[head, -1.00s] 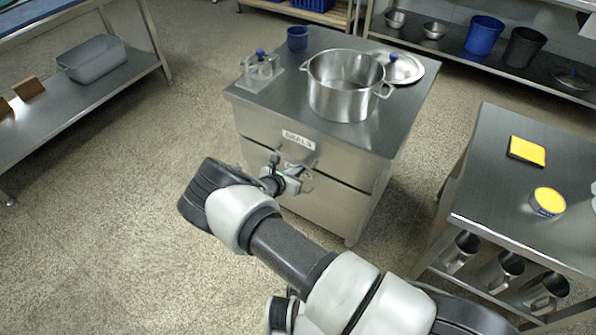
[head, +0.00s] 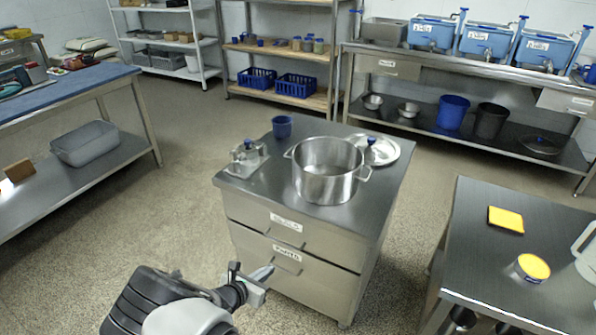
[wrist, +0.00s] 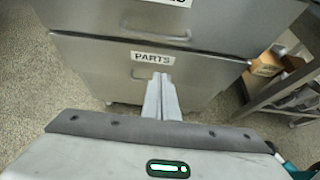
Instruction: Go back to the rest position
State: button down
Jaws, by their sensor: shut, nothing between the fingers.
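My gripper (head: 258,278) is in front of the steel drawer cabinet (head: 292,245), at the lower left of its front in the head view. In the wrist view my gripper (wrist: 161,82) shows with its two fingers together and nothing between them. It points at the lower drawer (wrist: 190,75), which has a "PARTS" label. Both drawers look closed. I cannot tell the exact gap between the fingertips and the drawer front; nothing is seen gripped.
A large pot (head: 328,180), a lid (head: 380,150), a blue cup (head: 282,126) and a small metal device (head: 246,158) stand on the cabinet. A steel table (head: 470,250) is at the right, a shelved bench (head: 100,150) at the left. Open floor lies between bench and cabinet.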

jog(key=s+d+r+m+g, duration=0.1)
jog(key=d+r+m+g, duration=0.1)
jog(key=d+r+m, duration=0.65)
jog(key=d+r+m+g, duration=0.3)
jog(key=d+r+m, duration=0.15)
jog(key=r, duration=0.65)
jog(key=s+d+r+m+g, duration=0.1)
jog(key=d+r+m+g, duration=0.1)
jog(key=d+r+m, duration=0.6)
jog(key=s+d+r+m+t+y, duration=0.15)
jog(key=s+d+r+m, duration=0.3)
jog(key=s+r, duration=0.55)
jog(key=s+d+r+m+y, duration=0.35)
jog(key=s+r+m, duration=0.25)
jog(key=s+r, duration=0.45)
notch_tip(320, 180, up, 20)
jog(key=s+p, duration=0.1)
jog(key=p, duration=2.1)
jog(key=shift+s+d+r, duration=0.15)
jog(key=shift+s+r, duration=0.05)
jog(key=shift+s, duration=0.15)
